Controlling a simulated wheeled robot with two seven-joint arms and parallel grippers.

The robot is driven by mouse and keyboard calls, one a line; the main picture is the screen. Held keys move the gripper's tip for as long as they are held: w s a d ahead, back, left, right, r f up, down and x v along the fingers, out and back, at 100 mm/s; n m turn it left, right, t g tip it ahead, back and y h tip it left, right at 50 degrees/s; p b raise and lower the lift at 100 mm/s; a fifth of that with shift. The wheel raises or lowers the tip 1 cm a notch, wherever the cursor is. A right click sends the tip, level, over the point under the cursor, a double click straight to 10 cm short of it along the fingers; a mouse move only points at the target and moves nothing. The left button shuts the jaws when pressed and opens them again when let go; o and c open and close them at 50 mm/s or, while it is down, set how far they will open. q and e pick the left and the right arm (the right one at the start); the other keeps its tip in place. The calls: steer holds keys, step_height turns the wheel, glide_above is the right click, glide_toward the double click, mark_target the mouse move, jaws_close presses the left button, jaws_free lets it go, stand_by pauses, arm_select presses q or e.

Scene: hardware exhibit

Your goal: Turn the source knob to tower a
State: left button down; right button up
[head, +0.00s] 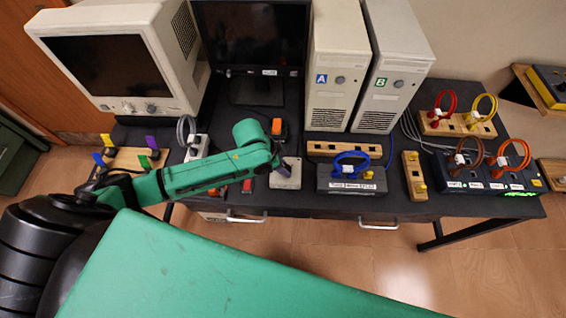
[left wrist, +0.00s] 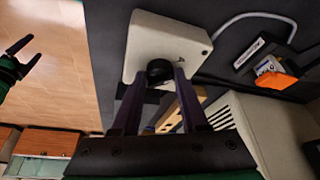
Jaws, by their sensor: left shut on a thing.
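The source knob (left wrist: 160,72) is black and round and sits on a pale switch box (left wrist: 165,42). The box also shows in the head view (head: 286,180), on the front part of the table. My left gripper (left wrist: 157,82) is shut on the knob, with one purple finger on each side. In the head view my left gripper (head: 284,167) hides the knob, and its pointing direction cannot be read. Tower A (head: 333,98) has a blue A label; tower B (head: 388,100), to its right, has a green B label. My right gripper (left wrist: 18,58) has its dark fingers apart, away from the table.
A dark box with a blue cable loop (head: 351,184) stands right of the switch box. A white power strip (head: 197,148) lies to its left. A beige monitor (head: 107,65) and a black monitor (head: 251,40) stand behind. Wooden peg blocks (head: 414,178) lie right.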

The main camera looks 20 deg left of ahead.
arm_select(q)
steer(key=shift+w, duration=0.1)
stand_by(0.3)
steer(key=shift+c, duration=2.2)
jaws_free()
steer(key=shift+r, duration=0.15)
steer(key=b+v, duration=0.1)
steer(key=v, duration=1.3)
steer(key=shift+s, duration=0.25)
steer(key=shift+r, duration=0.1)
